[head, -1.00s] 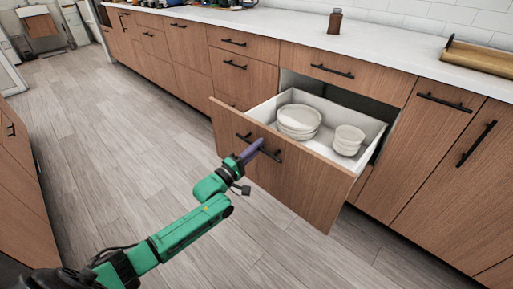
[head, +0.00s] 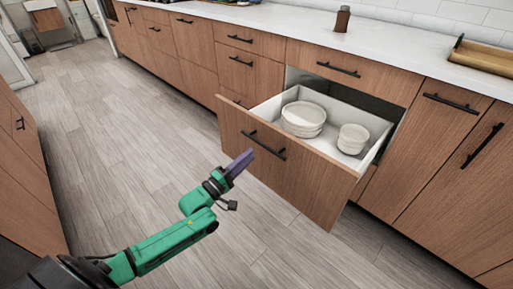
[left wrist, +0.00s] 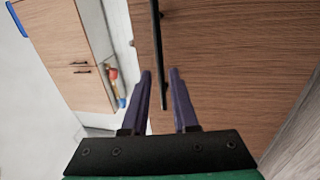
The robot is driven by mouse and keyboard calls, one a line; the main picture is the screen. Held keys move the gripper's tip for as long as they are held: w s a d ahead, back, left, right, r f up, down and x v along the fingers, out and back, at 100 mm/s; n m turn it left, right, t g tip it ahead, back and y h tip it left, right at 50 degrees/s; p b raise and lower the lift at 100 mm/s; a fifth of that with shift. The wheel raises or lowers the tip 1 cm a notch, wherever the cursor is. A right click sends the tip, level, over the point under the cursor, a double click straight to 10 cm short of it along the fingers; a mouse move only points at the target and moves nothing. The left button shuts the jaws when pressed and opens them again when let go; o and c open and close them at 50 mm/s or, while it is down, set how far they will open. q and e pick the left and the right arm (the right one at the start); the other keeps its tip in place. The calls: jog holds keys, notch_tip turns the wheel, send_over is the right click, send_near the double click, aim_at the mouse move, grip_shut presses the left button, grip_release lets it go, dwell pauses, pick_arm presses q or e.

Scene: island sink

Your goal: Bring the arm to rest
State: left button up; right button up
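My left gripper (head: 246,158) is at the end of the green arm, just left of the open drawer's front (head: 290,170) and its black handle (head: 265,146). In the head view, it looks apart from the handle. In the left wrist view, the two purple fingers (left wrist: 160,73) are spread with nothing held. The handle (left wrist: 155,40) runs through the picture between them, against the wood front (left wrist: 230,60). My right gripper is not in view.
The pulled-out drawer holds stacked plates (head: 303,118) and bowls (head: 352,138). The countertop (head: 385,52) above carries a brown bottle (head: 342,19) and a wooden tray (head: 482,57). Open floor (head: 110,150) lies to the left, with another cabinet (head: 25,180) at the left edge.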

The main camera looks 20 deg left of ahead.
pick_arm(q)
jog(key=shift+s+a, duration=0.1)
jog(key=shift+s, duration=0.05)
jog(key=shift+f, duration=0.1)
jog(key=s+a+f+m+g+y+p, duration=0.3)
jog(key=s+f+m+g+p, duration=0.1)
jog(key=s+f+p, duration=0.4)
jog(key=s+a+f+m+g+y+p, duration=0.35)
jog(key=s+f+g+p, duration=0.2)
jog(key=f, duration=0.55)
jog(key=s+d+f+m+g+p, duration=0.1)
jog(key=s+f+m+g+p, duration=0.1)
jog(key=s, duration=0.7)
jog(key=s+d+f+m+g+p, duration=0.2)
jog(key=s+f+m+g, duration=0.1)
jog(key=s, duration=0.7)
jog(key=s+d+f+m+g+y+p, duration=0.1)
jog(key=s+d+f+m+g+p, duration=0.1)
jog(key=s, duration=0.8)
jog(key=shift+f+m+g+p, duration=0.5)
jog(key=shift+m+g, duration=0.15)
jog(key=shift+m, duration=0.2)
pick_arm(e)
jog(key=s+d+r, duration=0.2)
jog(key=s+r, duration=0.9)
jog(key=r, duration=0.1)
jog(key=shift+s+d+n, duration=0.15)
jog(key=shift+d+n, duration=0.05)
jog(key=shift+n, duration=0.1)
